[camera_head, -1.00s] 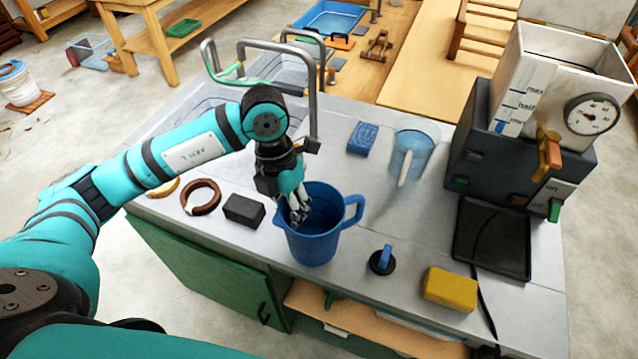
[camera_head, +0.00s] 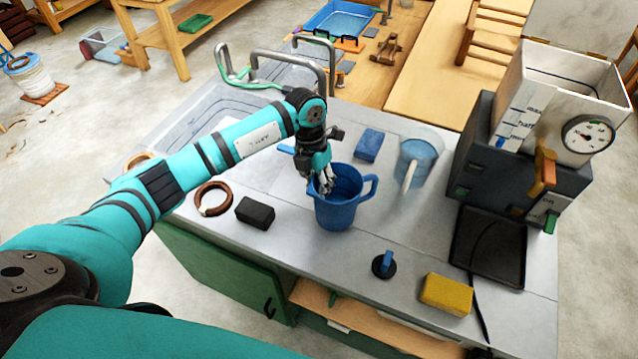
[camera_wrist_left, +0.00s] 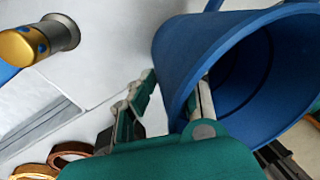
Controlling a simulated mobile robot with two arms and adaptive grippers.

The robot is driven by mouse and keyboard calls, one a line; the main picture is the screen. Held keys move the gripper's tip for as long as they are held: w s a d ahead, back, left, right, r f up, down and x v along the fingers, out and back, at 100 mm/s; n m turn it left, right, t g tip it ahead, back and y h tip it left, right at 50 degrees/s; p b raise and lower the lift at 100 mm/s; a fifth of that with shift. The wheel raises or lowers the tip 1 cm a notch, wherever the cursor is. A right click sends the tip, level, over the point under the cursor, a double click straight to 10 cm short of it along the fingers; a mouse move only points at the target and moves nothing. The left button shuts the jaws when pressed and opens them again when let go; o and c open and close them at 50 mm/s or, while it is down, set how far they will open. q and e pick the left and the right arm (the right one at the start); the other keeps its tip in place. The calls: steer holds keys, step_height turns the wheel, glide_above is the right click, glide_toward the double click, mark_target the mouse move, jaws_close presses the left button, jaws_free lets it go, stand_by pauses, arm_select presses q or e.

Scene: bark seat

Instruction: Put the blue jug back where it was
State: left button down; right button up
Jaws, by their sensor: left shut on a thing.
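The blue jug (camera_head: 337,208) is upright over the grey counter (camera_head: 310,255), its handle pointing right. Whether its base touches the counter I cannot tell. My left gripper (camera_head: 326,184) reaches down at its left rim and is shut on the wall. In the left wrist view the jug (camera_wrist_left: 185,62) fills the right side, with one finger inside its mouth and the other outside. A clear bluish jug (camera_head: 417,160) stands separately to the right. My right gripper is not in view.
A black block (camera_head: 255,212) and a brown ring (camera_head: 213,199) lie left of the jug. A blue sponge (camera_head: 368,145) lies behind it. A black knob-like piece (camera_head: 384,265) and a yellow sponge (camera_head: 446,294) lie near the front edge. A dark machine (camera_head: 520,165) stands at right.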

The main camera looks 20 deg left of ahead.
arm_select(q)
steer(key=shift+f, duration=0.15)
steer(key=c, duration=1.4)
jaws_free()
steer(key=shift+r, duration=0.2)
steer(key=b+v, duration=0.3)
steer(key=v, duration=0.9)
steer(key=shift+b, duration=0.4)
